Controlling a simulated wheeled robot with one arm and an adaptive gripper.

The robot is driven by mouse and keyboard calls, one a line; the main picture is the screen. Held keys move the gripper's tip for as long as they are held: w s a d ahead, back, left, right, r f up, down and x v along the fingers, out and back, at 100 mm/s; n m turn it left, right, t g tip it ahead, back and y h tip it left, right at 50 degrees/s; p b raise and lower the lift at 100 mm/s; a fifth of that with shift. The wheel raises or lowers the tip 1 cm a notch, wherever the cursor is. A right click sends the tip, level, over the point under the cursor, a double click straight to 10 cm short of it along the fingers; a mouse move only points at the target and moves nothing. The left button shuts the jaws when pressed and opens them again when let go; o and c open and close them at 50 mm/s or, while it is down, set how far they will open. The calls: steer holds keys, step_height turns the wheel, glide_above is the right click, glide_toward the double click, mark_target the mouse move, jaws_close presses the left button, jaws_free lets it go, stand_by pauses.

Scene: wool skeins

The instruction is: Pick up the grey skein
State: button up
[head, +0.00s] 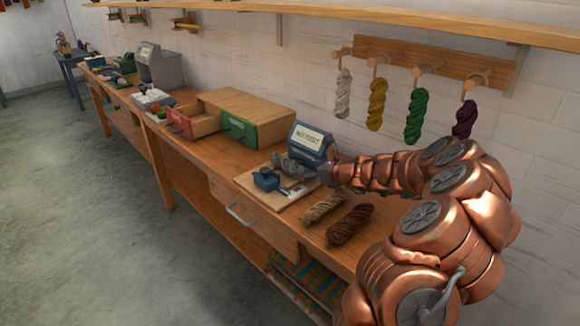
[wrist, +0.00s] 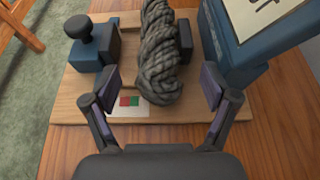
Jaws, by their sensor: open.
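The grey skein (wrist: 160,52) is a twisted, rope-like bundle lying on a wooden board (wrist: 70,108). It lies between a blue block with a dark knob (wrist: 92,45) on its left and a blue box (wrist: 245,40) on its right, with a dark pad close to each side. In the head view the grey skein (head: 287,165) is partly hidden near the blue box. My gripper (wrist: 160,84) is open, one finger on each side of the skein's near end, with visible gaps. The gripper also shows small in the head view (head: 322,174).
Several skeins hang from wall pegs, including a green one (head: 416,116). A wooden drawer cabinet (head: 265,106) stands left, its red drawer (head: 192,122) pulled out.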

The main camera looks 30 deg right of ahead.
steer(key=shift+x, duration=1.15)
steer(key=c, duration=1.4)
steer(key=shift+o, duration=0.2)
step_height(320, 180, up, 10)
steer(key=shift+s+f+p, duration=0.1)
steer(key=shift+p, duration=0.5)
steer(key=shift+a+r, duration=0.1)
steer(key=shift+r, duration=0.1)
